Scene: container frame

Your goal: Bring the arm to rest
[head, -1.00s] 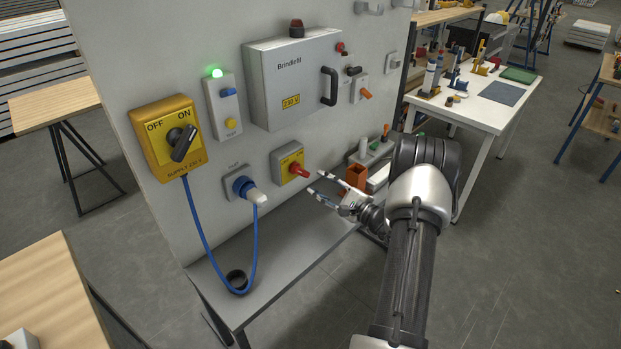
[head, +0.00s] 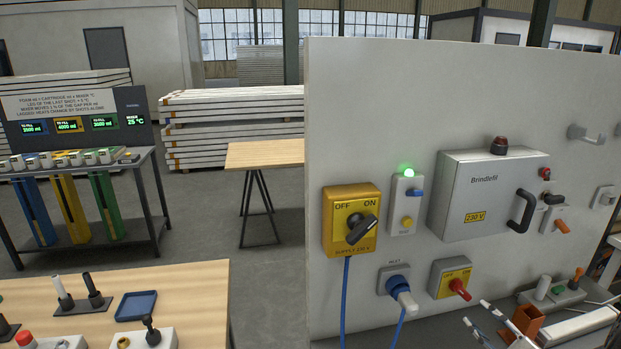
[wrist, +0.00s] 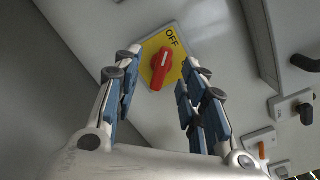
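My gripper (head: 475,306) is at the lower right of the head view, its fingertips just below and right of the red rotary switch (head: 459,288). In the wrist view my gripper (wrist: 163,58) is open and empty, with its two blue-padded fingers spread. The red switch (wrist: 160,70) on its yellow plate (wrist: 174,43) shows in the gap between the fingers, beyond them. The fingers look apart from it, though the exact distance is hard to tell. Most of my arm is outside the head view.
The upright panel (head: 380,80) carries a yellow supply switch (head: 338,238), a blue inlet plug (head: 398,283), a lit green lamp (head: 408,171) and a grey box (head: 480,190) with a black handle. A wooden table (head: 205,280) with small parts stands at the lower left.

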